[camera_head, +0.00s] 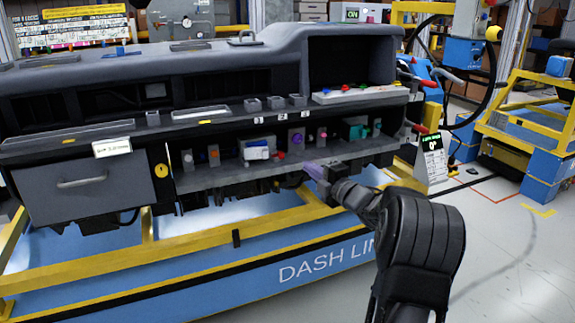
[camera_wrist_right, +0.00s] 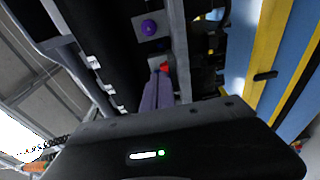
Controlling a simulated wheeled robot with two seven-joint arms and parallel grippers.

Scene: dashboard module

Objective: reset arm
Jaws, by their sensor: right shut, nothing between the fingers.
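My right arm (camera_head: 415,240) reaches in from the lower right of the head view. My right gripper (camera_head: 312,168) is at the front edge of the lower shelf of the dashboard module (camera_head: 215,178). In the right wrist view its purple-grey fingers (camera_wrist_right: 157,92) are together, with nothing seen between them. A red knob (camera_wrist_right: 164,67) shows just beyond the fingertips; I cannot tell if they touch it. A purple knob (camera_wrist_right: 149,27) on a grey plate is farther up that view. My left gripper is not in view.
The shelf holds several small parts, including a white-and-blue block (camera_head: 256,150) and a teal part (camera_head: 356,130). A grey drawer (camera_head: 85,187) is at the left. A yellow-and-blue frame (camera_head: 200,262) runs below the module. Floor at the right (camera_head: 500,230) is clear.

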